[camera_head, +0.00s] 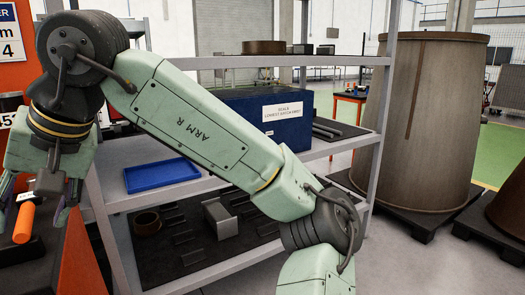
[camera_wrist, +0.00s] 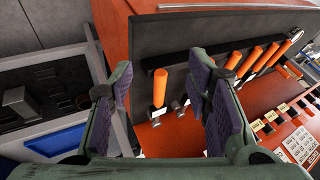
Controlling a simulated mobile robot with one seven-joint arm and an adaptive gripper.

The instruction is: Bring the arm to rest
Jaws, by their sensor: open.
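My pale green arm crosses the head view from the lower right to the upper left. My gripper (camera_head: 38,195) hangs at the left edge of that view, in front of the orange tool cabinet (camera_head: 85,265). In the wrist view my gripper (camera_wrist: 160,75) has its two purple-padded fingers spread wide, with nothing held between them. An orange-handled tool (camera_wrist: 160,88) shows beyond the gap between the fingers, on the cabinet's dark panel; I cannot tell how far off it is. An orange handle (camera_head: 24,222) also shows close to the fingers in the head view.
More orange-handled tools (camera_wrist: 252,60) stand in a row on the panel. A grey shelf rack (camera_head: 97,205) behind my arm holds a blue tray (camera_head: 160,175), a dark blue box (camera_head: 240,105) and metal parts. A large brown drum (camera_head: 430,120) stands on a black pallet at right.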

